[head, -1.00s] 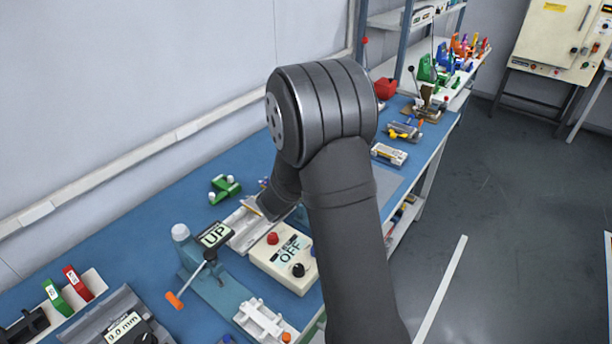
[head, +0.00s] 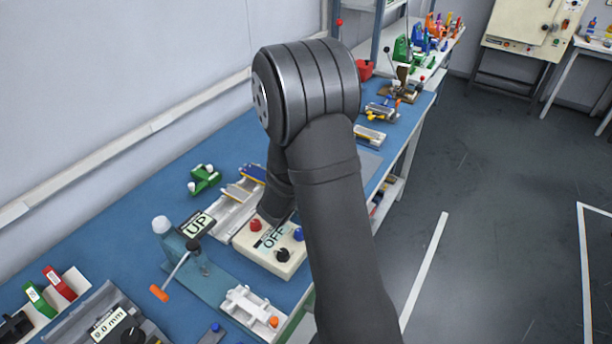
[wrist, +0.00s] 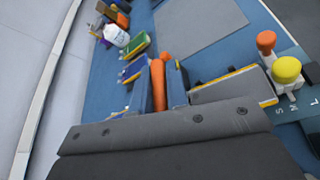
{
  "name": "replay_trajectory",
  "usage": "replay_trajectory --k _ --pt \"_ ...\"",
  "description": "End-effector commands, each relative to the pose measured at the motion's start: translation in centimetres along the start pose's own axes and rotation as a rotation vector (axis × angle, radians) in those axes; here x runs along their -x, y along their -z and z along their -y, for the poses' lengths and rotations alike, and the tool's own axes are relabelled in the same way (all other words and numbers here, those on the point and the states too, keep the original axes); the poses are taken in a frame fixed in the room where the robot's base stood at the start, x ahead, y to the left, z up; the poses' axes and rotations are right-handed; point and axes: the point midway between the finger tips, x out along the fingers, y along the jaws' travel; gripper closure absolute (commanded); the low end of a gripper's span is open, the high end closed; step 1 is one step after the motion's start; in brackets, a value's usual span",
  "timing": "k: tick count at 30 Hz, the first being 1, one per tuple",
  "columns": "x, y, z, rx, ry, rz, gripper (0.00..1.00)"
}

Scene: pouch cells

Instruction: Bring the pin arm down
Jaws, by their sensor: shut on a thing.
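The pin arm (head: 181,261) is a thin grey lever with an orange grip (head: 159,293) and a dark pivot. It slants down and left from a teal stand (head: 207,275) under a white sign reading UP (head: 197,226) in the head view. Nothing touches its grip. My gripper (wrist: 160,85) shows in the wrist view, its two grey-blue fingers closed around an orange, rounded piece (wrist: 158,82). What that piece belongs to is not clear. In the head view my gripper is hidden behind my arm.
A cream box marked OFF (head: 245,243) with red, blue and black controls stands right of the stand, partly behind my arm. A white fixture (head: 247,309) lies in front. A green block (head: 204,179) sits behind.

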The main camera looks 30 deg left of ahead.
Motion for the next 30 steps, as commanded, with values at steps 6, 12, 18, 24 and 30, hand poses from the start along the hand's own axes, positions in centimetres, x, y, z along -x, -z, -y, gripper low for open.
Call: replay_trajectory --k 6,12,18,24,30 --pt "0.1 0.3 0.3 0.005 0.003 -0.005 1.0" --pt "0.0 0.2 0.3 0.005 0.005 -0.004 1.0" --pt "0.0 0.2 0.3 0.003 0.004 -0.002 0.63" --pt "0.0 0.1 0.2 0.002 0.002 0.0 0.63" --pt "1.7 0.1 0.1 0.002 -0.001 0.0 0.63"
